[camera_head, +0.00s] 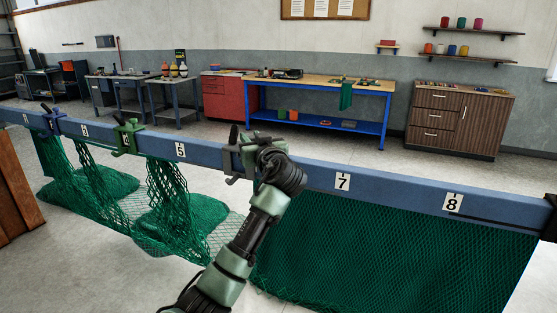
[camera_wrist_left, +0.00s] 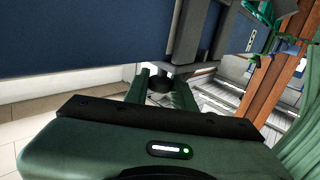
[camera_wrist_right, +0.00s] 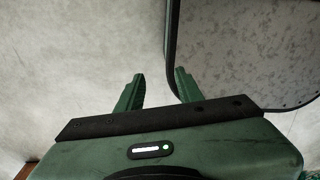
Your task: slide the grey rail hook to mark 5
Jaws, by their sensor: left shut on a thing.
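The grey rail hook (camera_head: 232,162) sits over the blue rail (camera_head: 305,172), between the white plate of mark 5 (camera_head: 180,150) and the plate of mark 7 (camera_head: 342,181). The plate of mark 6 is not visible; the hook and my arm cover that stretch. My left gripper (camera_head: 254,164) is at the hook's right side, shut on it. In the left wrist view the fingers close around the lower part of the grey hook (camera_wrist_left: 187,45). My right gripper (camera_wrist_right: 158,88) shows only in its own wrist view, with fingers apart and nothing between them.
A green hook (camera_head: 127,136) sits on the rail left of mark 5, and a blue-purple hook (camera_head: 52,121) farther left. Green net (camera_head: 400,245) hangs below the rail on the right; gathered net (camera_head: 180,215) hangs on the left. The rail between mark 5 and the grey hook looks clear.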

